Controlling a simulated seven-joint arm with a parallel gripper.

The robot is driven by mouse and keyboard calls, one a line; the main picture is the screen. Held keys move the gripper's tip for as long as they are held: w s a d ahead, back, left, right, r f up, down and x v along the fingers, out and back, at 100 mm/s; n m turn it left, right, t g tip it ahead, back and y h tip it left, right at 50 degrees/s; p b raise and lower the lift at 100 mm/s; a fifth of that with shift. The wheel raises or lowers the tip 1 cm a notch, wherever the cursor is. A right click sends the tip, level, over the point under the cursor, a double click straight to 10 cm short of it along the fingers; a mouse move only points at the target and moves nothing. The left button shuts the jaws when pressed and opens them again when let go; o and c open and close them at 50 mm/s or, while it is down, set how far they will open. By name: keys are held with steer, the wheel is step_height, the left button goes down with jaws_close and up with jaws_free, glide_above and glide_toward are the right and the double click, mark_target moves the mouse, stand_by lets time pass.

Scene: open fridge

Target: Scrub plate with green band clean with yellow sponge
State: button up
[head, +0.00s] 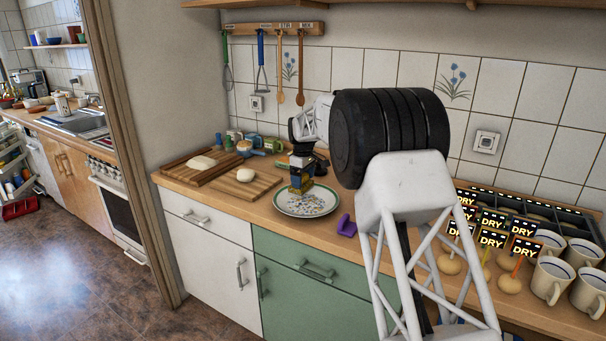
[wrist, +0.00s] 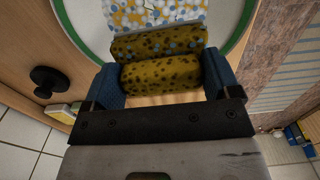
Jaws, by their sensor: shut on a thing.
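The plate with the green band (head: 327,206) lies on the wooden counter. Its white middle is covered with yellow and blue specks, and it also shows at the top of the wrist view (wrist: 225,28). My gripper (head: 302,184) is over the plate's left part, pointing down. In the wrist view my gripper's blue fingers (wrist: 162,78) are shut on the yellow sponge (wrist: 160,74), which has dark pores and some blue dots. The sponge is low over the speckled area; I cannot tell for sure whether it touches. In the head view the sponge is mostly hidden by my gripper.
Cutting boards (head: 245,188) with bread stand left of the plate. Several small items sit behind it by the wall. A purple object (head: 346,226) lies just right of the plate. Farther right are signs reading DRY (head: 491,240) and several mugs (head: 549,279). My arm hides some counter.

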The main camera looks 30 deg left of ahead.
steer(key=shift+f, duration=2.75)
steer(key=shift+d+f, duration=0.15)
steer(key=shift+d, duration=0.55)
steer(key=shift+d+f, duration=0.1)
steer(key=shift+d, duration=0.55)
steer(key=shift+c, duration=0.4)
steer(key=shift+d+r, duration=0.1)
steer(key=shift+d, duration=0.4)
steer(key=shift+a, duration=1.9)
steer(key=shift+w+d, duration=0.1)
steer(key=shift+w, duration=0.45)
steer(key=shift+d, duration=1.75)
steer(key=shift+a, duration=1.9)
steer(key=shift+d+r, duration=0.1)
steer(key=shift+r, duration=3.95)
steer(key=shift+s, duration=0.2)
